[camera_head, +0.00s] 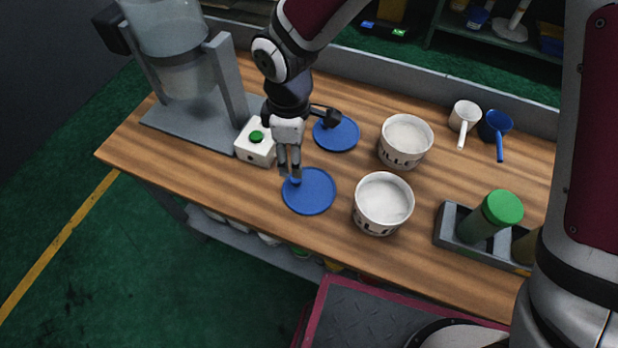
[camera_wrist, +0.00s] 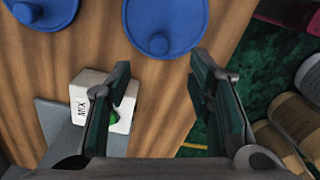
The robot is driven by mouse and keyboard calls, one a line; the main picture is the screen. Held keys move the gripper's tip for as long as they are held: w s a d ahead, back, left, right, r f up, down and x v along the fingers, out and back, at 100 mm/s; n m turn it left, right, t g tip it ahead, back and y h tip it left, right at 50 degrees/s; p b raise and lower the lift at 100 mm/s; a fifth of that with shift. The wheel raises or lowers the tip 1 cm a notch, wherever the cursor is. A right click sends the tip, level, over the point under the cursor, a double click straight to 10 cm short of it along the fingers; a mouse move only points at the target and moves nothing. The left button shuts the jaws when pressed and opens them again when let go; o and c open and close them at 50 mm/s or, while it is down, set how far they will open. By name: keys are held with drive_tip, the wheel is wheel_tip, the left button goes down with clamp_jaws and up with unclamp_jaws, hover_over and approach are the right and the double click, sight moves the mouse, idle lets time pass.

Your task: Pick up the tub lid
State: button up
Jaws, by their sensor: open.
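Two round blue tub lids lie flat on the wooden table. The nearer tub lid (camera_head: 312,194) is just beyond the fingertips of my gripper (camera_head: 290,172) in the head view. In the wrist view this lid (camera_wrist: 178,18) shows its small round knob ahead of the gap between my fingers. My gripper (camera_wrist: 160,70) is open and empty, pointing down. The farther tub lid (camera_head: 337,134) lies behind my gripper, and part of it (camera_wrist: 52,14) shows at the wrist view's upper left. Whether my fingertips touch anything is unclear.
A white box with a green button (camera_head: 255,146) stands left of my gripper; beside it is a mixer stand (camera_head: 190,125). Two white tubs (camera_head: 384,203) (camera_head: 405,141) stand right of the lids. Farther right are white and blue scoops (camera_head: 493,127) and a grey rack with a green-capped bottle (camera_head: 499,209).

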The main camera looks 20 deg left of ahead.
sight(309, 187)
wheel_tip(309, 187, down, 8)
drive_tip(key=shift+d+f+p, duration=0.15)
drive_tip(key=shift+f+p, duration=0.05)
drive_tip(key=shift+p, duration=0.15)
drive_tip(key=c, duration=0.9)
